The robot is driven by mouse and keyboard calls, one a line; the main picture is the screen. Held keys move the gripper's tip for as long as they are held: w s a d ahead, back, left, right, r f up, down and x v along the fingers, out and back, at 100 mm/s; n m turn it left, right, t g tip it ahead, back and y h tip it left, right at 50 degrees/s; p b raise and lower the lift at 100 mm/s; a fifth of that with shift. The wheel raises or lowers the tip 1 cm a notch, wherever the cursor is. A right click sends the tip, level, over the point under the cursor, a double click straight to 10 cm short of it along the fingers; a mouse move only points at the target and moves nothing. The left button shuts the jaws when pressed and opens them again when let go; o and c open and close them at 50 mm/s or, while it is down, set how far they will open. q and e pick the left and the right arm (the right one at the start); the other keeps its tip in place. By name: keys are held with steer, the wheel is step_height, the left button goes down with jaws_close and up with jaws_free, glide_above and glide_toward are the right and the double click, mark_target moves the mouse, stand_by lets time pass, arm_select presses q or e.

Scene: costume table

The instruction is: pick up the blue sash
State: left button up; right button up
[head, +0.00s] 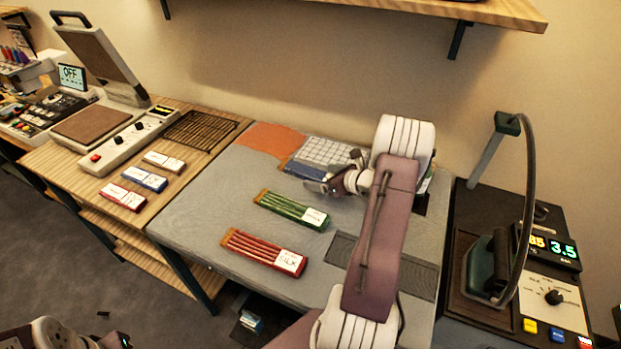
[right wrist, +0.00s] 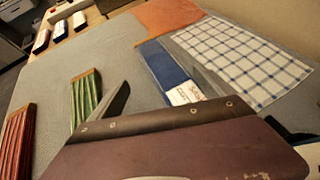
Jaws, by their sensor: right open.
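The blue sash (head: 302,170) lies folded on the grey table mat, in front of a white-and-blue checked cloth. In the right wrist view the blue sash (right wrist: 166,68) shows as a flat strip with a white label at its near end. My right gripper (head: 318,187) is open, above the mat at the near side of the blue sash, and covers part of it in the head view. In the right wrist view one finger (right wrist: 115,103) shows between the green and blue sashes. Part of my left arm shows at the bottom left, but its fingers do not show.
A green sash (head: 291,210) and a red sash (head: 263,252) lie nearer on the mat. The checked cloth (head: 326,152) and an orange cloth (head: 272,138) lie behind. A steam iron (head: 488,264) on its station stands at right, a press (head: 105,130) at left. A shelf (head: 480,12) hangs above.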

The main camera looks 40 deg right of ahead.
mark_target(311, 174)
steer(key=b+x, duration=0.1)
steer(key=x, duration=0.3)
steer(key=shift+w+a+f, duration=0.1)
steer(key=shift+w, duration=0.05)
steer(key=shift+w+f, duration=0.15)
steer(key=shift+w, duration=0.1)
steer(key=c, duration=1.6)
